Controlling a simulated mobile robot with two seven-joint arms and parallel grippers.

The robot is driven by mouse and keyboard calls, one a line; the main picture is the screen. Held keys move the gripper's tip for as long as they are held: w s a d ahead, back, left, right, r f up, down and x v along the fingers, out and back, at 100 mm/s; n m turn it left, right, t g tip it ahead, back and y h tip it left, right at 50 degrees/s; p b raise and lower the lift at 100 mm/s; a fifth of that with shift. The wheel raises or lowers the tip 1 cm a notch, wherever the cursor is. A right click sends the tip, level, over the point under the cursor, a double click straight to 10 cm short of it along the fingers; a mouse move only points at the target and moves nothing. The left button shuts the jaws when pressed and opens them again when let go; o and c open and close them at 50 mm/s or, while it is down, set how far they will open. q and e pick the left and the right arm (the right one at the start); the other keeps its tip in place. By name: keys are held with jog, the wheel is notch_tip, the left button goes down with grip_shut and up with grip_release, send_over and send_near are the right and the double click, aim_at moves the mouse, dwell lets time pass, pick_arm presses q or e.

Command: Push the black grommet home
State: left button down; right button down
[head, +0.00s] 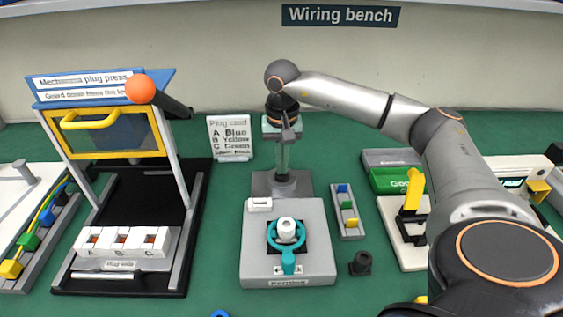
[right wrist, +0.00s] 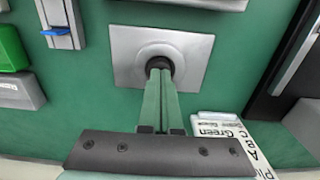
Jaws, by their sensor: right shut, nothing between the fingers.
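The black grommet (right wrist: 165,63) sits in the round boss of a square metal plate (right wrist: 190,47). In the head view the plate (head: 265,184) stands behind the grey fixture, and the grommet (head: 283,178) is a small dark spot there. My right gripper (head: 282,171) points straight down over the grommet, fingers together with nothing between them. In the right wrist view its fingertips (right wrist: 160,75) overlap the grommet's near side; whether they touch it, and how deep it sits, I cannot tell. My left gripper is out of view.
A grey fixture (head: 260,270) with a teal ring handle stands in front of the plate. A small black stepped part (head: 361,263) lies to its right. The plug card (head: 231,137) and the plug press (head: 110,170) are at left. A green box (head: 392,181) is at right.

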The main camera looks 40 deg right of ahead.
jog(key=shift+f, duration=0.15)
jog(key=shift+r+p, duration=3)
jog(key=shift+r, duration=0.6)
